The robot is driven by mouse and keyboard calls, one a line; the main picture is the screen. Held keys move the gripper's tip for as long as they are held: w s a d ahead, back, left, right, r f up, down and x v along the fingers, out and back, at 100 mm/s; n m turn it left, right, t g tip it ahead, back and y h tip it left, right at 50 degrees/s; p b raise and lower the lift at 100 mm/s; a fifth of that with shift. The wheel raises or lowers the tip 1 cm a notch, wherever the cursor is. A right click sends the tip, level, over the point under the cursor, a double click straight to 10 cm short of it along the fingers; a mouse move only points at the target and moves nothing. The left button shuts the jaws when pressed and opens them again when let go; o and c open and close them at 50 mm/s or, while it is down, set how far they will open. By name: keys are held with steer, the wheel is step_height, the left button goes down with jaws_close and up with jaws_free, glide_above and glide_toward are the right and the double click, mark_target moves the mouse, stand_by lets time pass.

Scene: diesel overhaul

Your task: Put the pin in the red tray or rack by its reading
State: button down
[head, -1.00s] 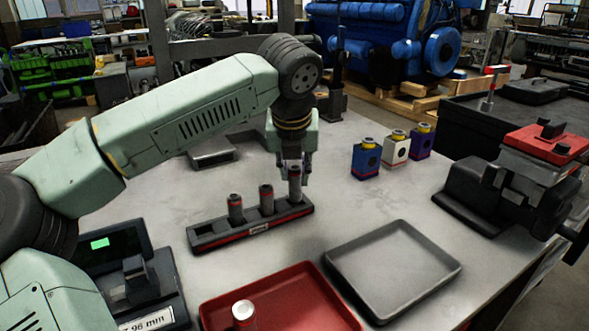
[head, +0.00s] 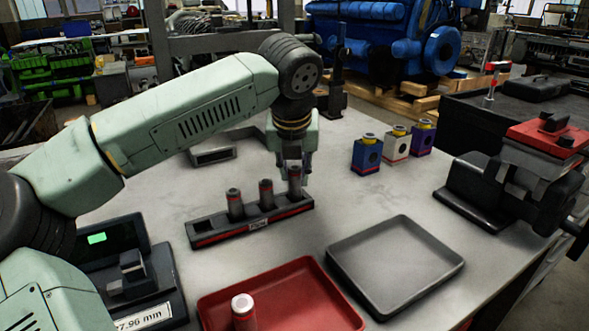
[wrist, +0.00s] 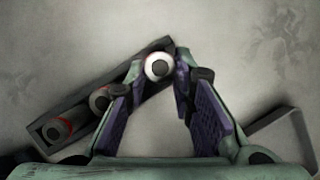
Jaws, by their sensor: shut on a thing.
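My gripper (head: 293,164) points down over the right end of the dark pin rack (head: 240,236), shut on a grey pin (head: 294,183). In the wrist view the held pin's pale round top (wrist: 159,67) sits between the fingertips. It stands upright at the rack's end slot; whether it is raised is unclear. Two more pins, a middle one (head: 266,197) and a left one (head: 235,205), stand in the rack. The leftmost slot looks empty. The red tray (head: 300,292) lies in front, with a pale-topped pin (head: 244,310) standing in its left part.
A grey tray (head: 395,265) lies right of the red one. A gauge with a green-lit display (head: 97,238) and a partly cut label, "7.96 mm" (head: 145,318), is at left. Blue, white and purple blocks (head: 396,147) stand behind. A vise (head: 510,185) is at right.

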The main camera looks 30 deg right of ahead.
steer(key=shift+f, duration=0.15)
steer(key=shift+f+b, duration=0.35)
steer(key=shift+b, duration=0.25)
steer(key=c, duration=1.3)
jaws_free()
steer(key=shift+o, duration=0.5)
steer(key=o, duration=0.3)
steer(key=shift+r, duration=0.15)
